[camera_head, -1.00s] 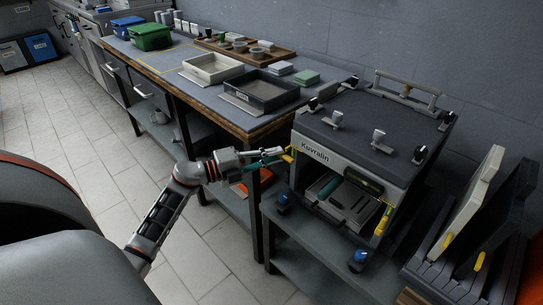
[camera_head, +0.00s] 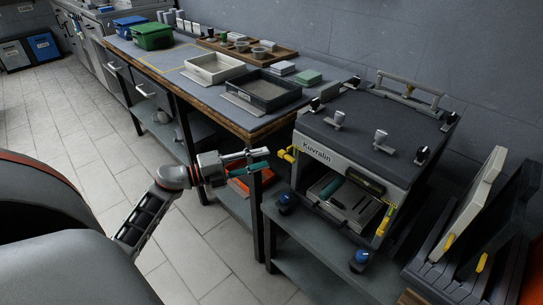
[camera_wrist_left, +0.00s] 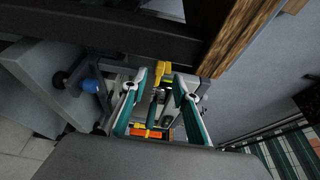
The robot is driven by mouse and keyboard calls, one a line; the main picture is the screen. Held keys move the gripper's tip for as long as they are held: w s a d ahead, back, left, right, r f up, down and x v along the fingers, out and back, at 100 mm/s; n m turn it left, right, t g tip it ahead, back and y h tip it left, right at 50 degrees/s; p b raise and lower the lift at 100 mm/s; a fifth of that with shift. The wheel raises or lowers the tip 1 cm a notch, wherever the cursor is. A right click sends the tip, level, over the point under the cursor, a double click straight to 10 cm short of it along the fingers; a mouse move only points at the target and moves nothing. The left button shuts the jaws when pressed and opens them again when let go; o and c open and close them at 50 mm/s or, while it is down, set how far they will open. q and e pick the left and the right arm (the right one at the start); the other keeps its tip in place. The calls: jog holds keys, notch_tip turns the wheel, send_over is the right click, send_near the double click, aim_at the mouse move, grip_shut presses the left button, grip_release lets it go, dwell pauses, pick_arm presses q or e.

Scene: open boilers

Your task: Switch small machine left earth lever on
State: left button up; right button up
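The small Kuvralin machine (camera_head: 370,145) stands on a low grey stand. A yellow lever (camera_head: 287,155) sticks out at its left front corner; its yellow end also shows in the left wrist view (camera_wrist_left: 162,70), beyond the fingers. A second yellow lever (camera_head: 384,220) points down along the right front side. My left gripper (camera_head: 266,158) is just left of the left lever, with a small gap. In the left wrist view its teal fingers (camera_wrist_left: 162,88) are apart, with nothing held between them. My right gripper is out of view.
The workbench (camera_head: 215,95) behind my left gripper carries trays and boxes, and its wooden edge is close. Blue knobs (camera_head: 359,259) sit at the stand's front. Upright boards (camera_head: 475,205) stand at the right. The tiled floor (camera_head: 100,150) is free.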

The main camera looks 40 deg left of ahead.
pick_arm(q)
jog(key=v, duration=0.7)
dwell(0.4)
